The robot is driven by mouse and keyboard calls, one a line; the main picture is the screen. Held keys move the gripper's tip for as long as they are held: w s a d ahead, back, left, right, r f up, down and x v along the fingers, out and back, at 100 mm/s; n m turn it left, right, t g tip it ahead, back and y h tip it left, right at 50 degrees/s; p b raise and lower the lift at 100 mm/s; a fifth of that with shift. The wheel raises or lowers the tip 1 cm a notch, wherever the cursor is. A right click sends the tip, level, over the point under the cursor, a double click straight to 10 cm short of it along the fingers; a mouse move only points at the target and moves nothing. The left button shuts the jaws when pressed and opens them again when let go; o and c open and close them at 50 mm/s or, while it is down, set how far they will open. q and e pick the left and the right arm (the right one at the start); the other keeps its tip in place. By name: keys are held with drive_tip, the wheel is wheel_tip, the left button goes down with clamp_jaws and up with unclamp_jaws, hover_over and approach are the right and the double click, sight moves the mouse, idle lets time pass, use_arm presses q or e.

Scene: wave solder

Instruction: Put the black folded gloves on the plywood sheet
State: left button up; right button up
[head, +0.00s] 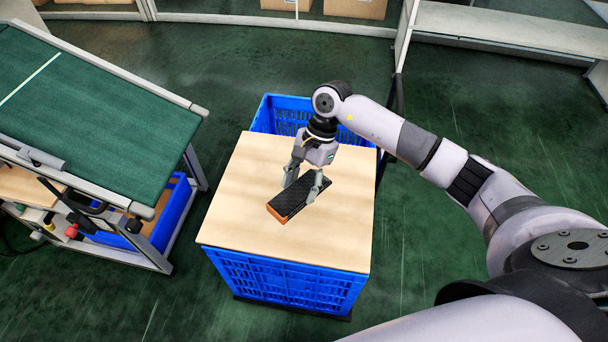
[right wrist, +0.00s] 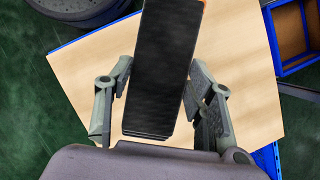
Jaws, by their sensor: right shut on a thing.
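The black folded gloves (head: 308,195) form a long dark block with an orange end, seen in the head view over the middle of the plywood sheet (head: 245,225). My right gripper (head: 303,182) is shut on the gloves from above, one finger on each side. In the right wrist view the gloves (right wrist: 160,75) lie between the two fingers (right wrist: 160,105), with the pale plywood (right wrist: 85,65) behind them. I cannot tell whether the gloves touch the sheet or hang just above it. My left gripper is not in view.
The plywood sheet lies on a blue crate (head: 290,285), whose open back part (head: 285,105) shows behind it. A green-topped workbench (head: 95,110) stands to the left. Shelving (head: 510,30) and cardboard boxes (head: 355,8) stand at the back. The green floor to the right is largely clear.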

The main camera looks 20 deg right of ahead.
use_arm(q)
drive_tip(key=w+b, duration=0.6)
drive_tip(key=b, duration=0.1)
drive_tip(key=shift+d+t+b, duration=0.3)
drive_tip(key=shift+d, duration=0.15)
use_arm(e)
drive_tip(key=w+d+f+m+t, duration=0.3)
drive_tip(key=w+f+m, duration=0.4)
drive_tip(key=w+m, duration=0.3)
drive_tip(key=shift+w+m+t, duration=0.4)
drive_tip(key=shift+m+t, duration=0.2)
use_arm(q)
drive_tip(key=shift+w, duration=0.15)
use_arm(e)
wheel_tip(320, 180, down, 3)
drive_tip(key=shift+r+b, duration=0.2)
drive_tip(key=shift+b, duration=0.85)
wheel_tip(320, 180, down, 3)
drive_tip(key=shift+r+b, duration=0.2)
drive_tip(key=shift+b, duration=0.75)
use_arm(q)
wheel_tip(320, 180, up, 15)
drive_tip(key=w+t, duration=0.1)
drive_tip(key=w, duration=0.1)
use_arm(e)
drive_tip(key=shift+f, duration=0.35)
